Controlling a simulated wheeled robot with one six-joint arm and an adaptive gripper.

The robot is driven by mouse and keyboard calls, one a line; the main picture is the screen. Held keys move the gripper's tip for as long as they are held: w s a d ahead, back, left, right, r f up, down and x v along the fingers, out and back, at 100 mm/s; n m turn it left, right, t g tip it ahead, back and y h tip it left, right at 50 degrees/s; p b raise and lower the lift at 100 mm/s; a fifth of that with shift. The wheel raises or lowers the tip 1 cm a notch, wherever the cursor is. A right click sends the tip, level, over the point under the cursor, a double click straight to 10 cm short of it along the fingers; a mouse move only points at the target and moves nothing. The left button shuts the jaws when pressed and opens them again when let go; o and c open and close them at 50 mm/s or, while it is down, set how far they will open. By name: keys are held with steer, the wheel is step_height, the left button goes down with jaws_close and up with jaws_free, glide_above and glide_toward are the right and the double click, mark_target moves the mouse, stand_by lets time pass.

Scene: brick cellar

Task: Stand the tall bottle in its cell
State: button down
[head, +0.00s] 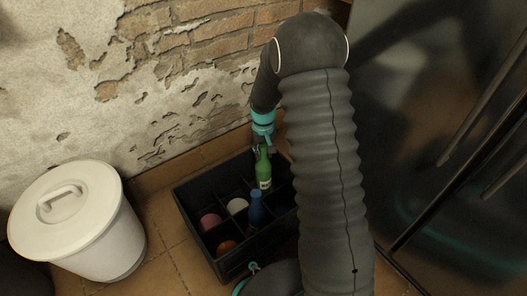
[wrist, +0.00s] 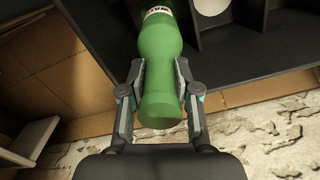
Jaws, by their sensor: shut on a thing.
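The tall green bottle (head: 264,176) is upright or nearly so, with a pale label low on its body. My gripper (head: 266,146) is shut on its upper part. In the wrist view the green bottle (wrist: 160,58) lies between the two fingers (wrist: 161,82), its labelled end pointing away. The black divided crate (head: 192,213) stands on the floor beneath. The bottle overlaps the crate's back cells in the head view; I cannot tell how far its base is above or inside a cell. The dark crate (wrist: 262,50) also shows in the wrist view.
The crate holds a blue bottle (head: 256,208), a pink thing (head: 210,221), a white round thing (head: 237,205) and an orange thing (head: 227,247). A lidded white bin (head: 75,225) stands left. A brick wall (head: 215,45) is close behind the crate.

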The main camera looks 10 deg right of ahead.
steer(key=shift+f, duration=0.15)
steer(key=c, duration=0.7)
jaws_free()
steer(key=shift+c, duration=0.2)
step_height(320, 180, up, 12)
steer(key=shift+f, duration=0.1)
